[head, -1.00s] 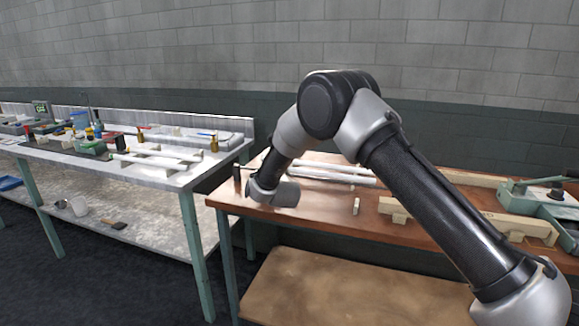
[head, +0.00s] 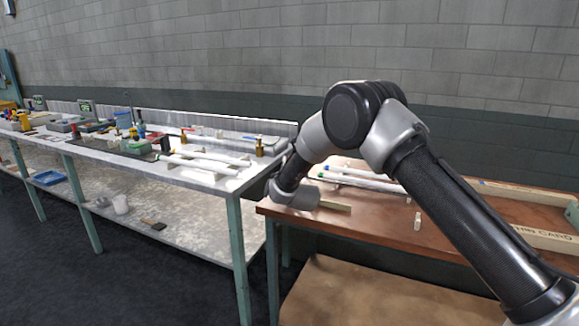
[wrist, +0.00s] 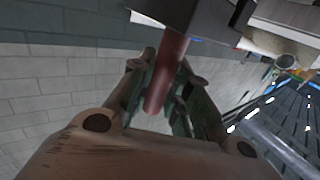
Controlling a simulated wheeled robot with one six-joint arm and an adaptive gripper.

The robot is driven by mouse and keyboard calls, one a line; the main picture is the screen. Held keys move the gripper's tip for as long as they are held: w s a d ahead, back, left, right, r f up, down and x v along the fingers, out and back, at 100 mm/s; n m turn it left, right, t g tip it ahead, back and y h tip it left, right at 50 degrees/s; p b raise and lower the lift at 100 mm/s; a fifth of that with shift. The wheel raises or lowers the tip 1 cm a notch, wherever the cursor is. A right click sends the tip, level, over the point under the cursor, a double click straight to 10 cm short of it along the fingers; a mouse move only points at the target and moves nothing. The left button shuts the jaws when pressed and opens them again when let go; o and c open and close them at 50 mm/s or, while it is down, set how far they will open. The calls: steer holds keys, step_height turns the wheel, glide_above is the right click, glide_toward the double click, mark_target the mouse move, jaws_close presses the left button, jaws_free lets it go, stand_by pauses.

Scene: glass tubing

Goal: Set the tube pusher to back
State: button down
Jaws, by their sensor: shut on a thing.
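In the wrist view, a dull red rod (wrist: 172,62) runs down between the fingers of my gripper (wrist: 166,90). My gripper is shut on it. The rod's upper end meets a dark grey block (wrist: 220,18). I cannot tell for certain whether the rod is the handle of the tube pusher. In the head view my wrist is over the left end of the wooden bench (head: 385,218), near the gap to the pale bench. My fingers and the rod are hidden there behind my own arm.
The pale bench (head: 205,182) on the left carries white tubes (head: 192,163), bottles and trays. White tubes (head: 365,182) with coloured ends lie on the wooden bench behind my arm. A small upright wooden peg (head: 417,222) stands near its front. The floor before the pale bench is clear.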

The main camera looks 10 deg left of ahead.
steer(key=c, duration=1.3)
jaws_free()
steer(key=v, duration=1.2)
steer(key=d+r+g, duration=0.3)
steer(key=d+r, duration=0.5)
steer(key=s+d+r+g, duration=0.1)
steer(key=s+d+r, duration=0.2)
steer(key=d, duration=0.3)
steer(key=s+d+r+g, duration=0.2)
steer(key=s+d+r, duration=0.15)
steer(key=d, duration=0.35)
steer(key=s+d+m+g+h, duration=0.1)
steer(key=s+d+g, duration=0.1)
steer(key=s+d, duration=0.5)
steer(key=s+d+m+g+h, duration=0.1)
steer(key=s+d, duration=0.7)
steer(key=s, duration=0.9)
steer(key=s+d+m+g+h, duration=0.1)
steer(key=s+d+g+h, duration=0.2)
steer(key=s+d, duration=0.5)
steer(key=shift+s+g, duration=0.6)
steer(key=shift+s, duration=1.7)
